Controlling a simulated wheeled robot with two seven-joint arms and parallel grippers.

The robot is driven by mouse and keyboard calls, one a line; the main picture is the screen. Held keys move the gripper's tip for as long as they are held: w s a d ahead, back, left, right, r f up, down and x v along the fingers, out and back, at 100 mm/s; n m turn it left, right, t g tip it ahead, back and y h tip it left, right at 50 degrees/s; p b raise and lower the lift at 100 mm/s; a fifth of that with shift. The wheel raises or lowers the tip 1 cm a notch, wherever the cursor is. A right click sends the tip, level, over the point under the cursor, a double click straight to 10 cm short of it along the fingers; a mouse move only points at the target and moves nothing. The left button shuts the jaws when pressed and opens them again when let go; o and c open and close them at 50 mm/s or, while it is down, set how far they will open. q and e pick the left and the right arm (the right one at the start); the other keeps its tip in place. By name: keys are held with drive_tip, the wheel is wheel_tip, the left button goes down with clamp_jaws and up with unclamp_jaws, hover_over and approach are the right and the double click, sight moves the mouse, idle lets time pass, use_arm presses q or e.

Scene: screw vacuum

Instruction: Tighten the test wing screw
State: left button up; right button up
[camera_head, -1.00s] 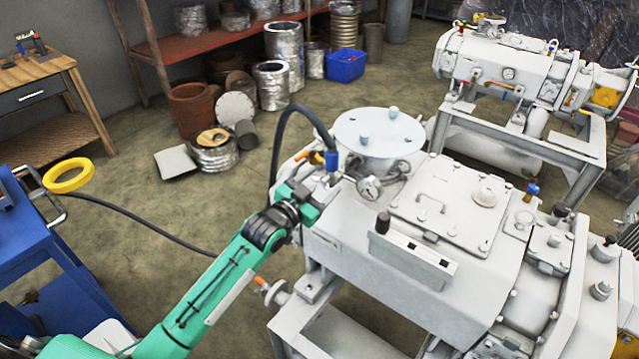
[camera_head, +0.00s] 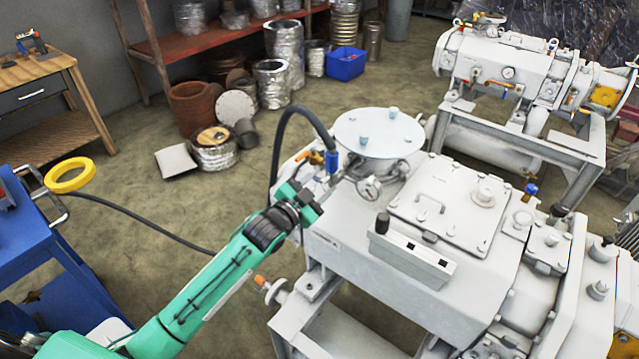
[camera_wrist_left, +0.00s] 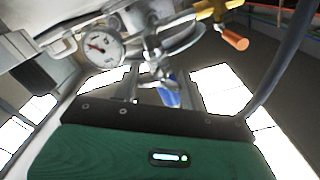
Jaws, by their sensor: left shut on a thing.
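The gripper is shut on what appears to be this wing screw; the contact itself is mostly hidden. My right gripper is not in view.
An orange-handled valve (camera_wrist_left: 234,39) is at the upper right of the wrist view. Open floor lies left of the machine.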

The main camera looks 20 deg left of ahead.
use_arm(q)
drive_tip(key=o, duration=1)
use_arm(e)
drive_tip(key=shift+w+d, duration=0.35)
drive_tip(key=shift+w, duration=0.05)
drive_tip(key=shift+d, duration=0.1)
use_arm(q)
drive_tip(key=shift+s, duration=0.15)
drive_tip(key=shift+s+a+f, duration=0.1)
drive_tip(key=shift+s+a, duration=0.05)
drive_tip(key=shift+s, duration=0.1)
drive_tip(key=b+v, duration=0.2)
drive_tip(key=v, duration=1.1)
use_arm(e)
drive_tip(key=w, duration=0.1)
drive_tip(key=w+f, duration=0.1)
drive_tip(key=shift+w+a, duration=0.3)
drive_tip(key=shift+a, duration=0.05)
